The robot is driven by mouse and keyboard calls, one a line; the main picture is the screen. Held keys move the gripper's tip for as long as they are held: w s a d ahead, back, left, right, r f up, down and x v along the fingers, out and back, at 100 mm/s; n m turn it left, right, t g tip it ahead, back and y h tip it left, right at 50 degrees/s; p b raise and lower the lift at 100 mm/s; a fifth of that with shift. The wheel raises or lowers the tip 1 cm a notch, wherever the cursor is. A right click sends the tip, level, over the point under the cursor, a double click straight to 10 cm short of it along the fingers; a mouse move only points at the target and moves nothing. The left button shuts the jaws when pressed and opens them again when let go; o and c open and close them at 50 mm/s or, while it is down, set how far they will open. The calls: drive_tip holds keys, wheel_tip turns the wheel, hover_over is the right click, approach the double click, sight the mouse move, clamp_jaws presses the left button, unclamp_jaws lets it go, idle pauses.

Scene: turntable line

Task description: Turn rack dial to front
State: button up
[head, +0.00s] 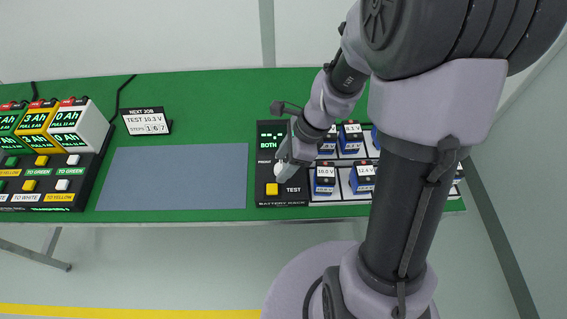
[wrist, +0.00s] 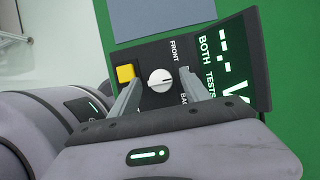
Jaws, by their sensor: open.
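The rack dial is a round white knob (wrist: 160,80) on the dark control panel in the wrist view, with FRONT and BACK lettered beside it. The panel's display (wrist: 218,62) reads BOTH. My gripper (wrist: 160,76) is open, with one finger on each side of the knob; I cannot tell whether either finger touches it. In the head view my gripper (head: 284,170) is down at the panel of the battery rack (head: 283,202) and hides much of the dial.
A yellow TEST button (head: 271,189) sits close to the dial. Batteries (head: 325,180) stand in the rack to the right, partly behind my arm. A grey mat (head: 175,178) lies bare to the left. A sign (head: 146,122) reads TEST 10.3 V, steps 1 6 7.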

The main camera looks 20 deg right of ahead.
clamp_jaws()
drive_tip(key=shift+r+n+p, duration=0.15)
drive_tip(key=shift+n+p, duration=0.15)
drive_tip(key=n+g+p, duration=0.2)
drive_tip(key=n+p, duration=0.1)
drive_tip(key=n, duration=0.1)
drive_tip(key=shift+w+n, duration=0.15)
drive_tip(key=shift+n, duration=0.15)
drive_tip(key=shift+w+n+g+p, duration=0.1)
drive_tip(key=shift+n+g+p, duration=0.7)
drive_tip(key=shift+n+p, duration=1.2)
drive_tip(key=shift+n+h, duration=0.3)
drive_tip(key=shift+n, duration=0.2)
